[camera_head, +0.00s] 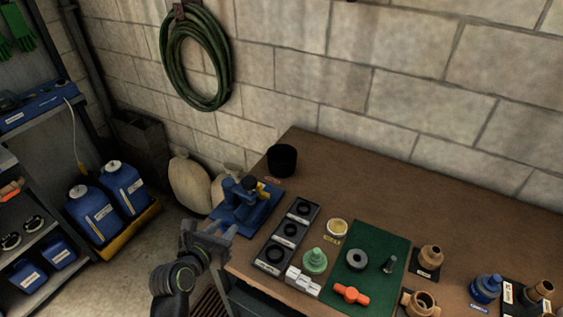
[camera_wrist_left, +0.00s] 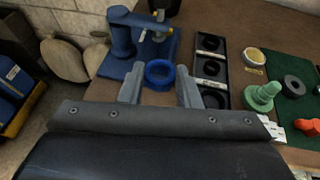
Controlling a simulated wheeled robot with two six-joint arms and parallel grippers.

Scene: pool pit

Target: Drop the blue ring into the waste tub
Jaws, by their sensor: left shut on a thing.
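The blue ring (camera_wrist_left: 160,75) sits between the two fingers of my left gripper (camera_wrist_left: 160,88) in the left wrist view. The gripper is shut on it, with a finger on each side. In the head view my left gripper (camera_head: 209,236) is at the left front corner of the workbench, by the blue stand; I cannot make out the ring there. The waste tub (camera_head: 282,160), black and round, stands at the back left of the bench, beyond the blue stand. Only its lower part shows at the top of the wrist view (camera_wrist_left: 164,6). My right gripper is not in view.
The blue stand (camera_head: 246,204) with an upright post lies between my left gripper and the tub. A black tray (camera_head: 287,233) of dark rings is to its right. A green mat (camera_head: 370,245) with parts lies further right. The back of the bench (camera_head: 390,185) is clear.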

